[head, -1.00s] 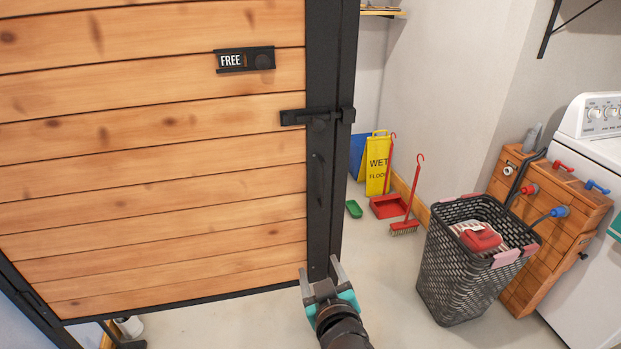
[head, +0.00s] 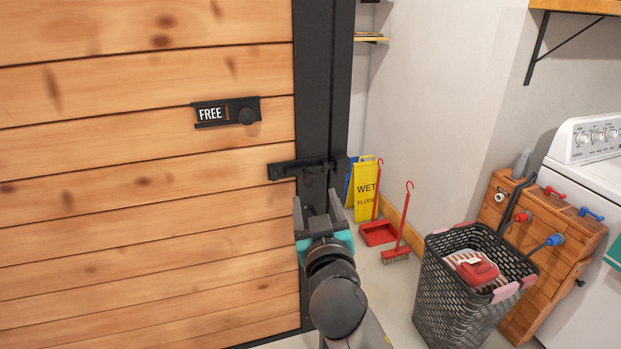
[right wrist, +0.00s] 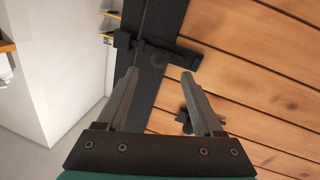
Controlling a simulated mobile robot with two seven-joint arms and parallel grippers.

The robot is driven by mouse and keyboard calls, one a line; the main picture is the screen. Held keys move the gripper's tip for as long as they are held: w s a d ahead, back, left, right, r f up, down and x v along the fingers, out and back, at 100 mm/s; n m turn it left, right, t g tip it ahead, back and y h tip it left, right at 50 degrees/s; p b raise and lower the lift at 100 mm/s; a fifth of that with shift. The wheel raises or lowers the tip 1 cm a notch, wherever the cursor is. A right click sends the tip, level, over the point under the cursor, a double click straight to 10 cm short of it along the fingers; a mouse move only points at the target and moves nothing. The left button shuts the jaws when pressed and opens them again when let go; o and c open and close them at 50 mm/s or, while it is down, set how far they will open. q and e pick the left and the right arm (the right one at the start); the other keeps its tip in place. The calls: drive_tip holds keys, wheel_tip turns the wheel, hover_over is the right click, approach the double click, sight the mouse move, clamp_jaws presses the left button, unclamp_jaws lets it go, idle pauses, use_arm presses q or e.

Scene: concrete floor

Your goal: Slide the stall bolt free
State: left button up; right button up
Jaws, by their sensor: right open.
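The black stall bolt (head: 285,170) lies level across the edge of the wooden stall door (head: 130,235) and the dark post (head: 339,90). Its right end sits at a bracket on the post. A black sign plate (head: 226,112) reading FREE, with a round knob, is on the door above left of the bolt. My right gripper (head: 316,200) is open and empty just below the bolt, fingers pointing up. In the right wrist view the bolt (right wrist: 180,62) and its round knob lie beyond the open fingertips (right wrist: 158,76), apparently not touching. My left gripper is not in view.
Right of the post stand a yellow wet-floor sign (head: 367,190), a red dustpan (head: 378,234) and a brush (head: 396,255). A dark laundry basket (head: 455,295), a wooden tap unit (head: 565,240) and a white washer (head: 590,170) stand farther right.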

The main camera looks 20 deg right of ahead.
sight(311, 184)
drive_tip(key=w, duration=0.2)
drive_tip(key=w+d, duration=0.1)
drive_tip(key=w, duration=0.5)
drive_tip(key=shift+w+d, duration=0.1)
drive_tip(key=shift+d, duration=0.1)
clamp_jaws()
idle(0.4)
idle(0.9)
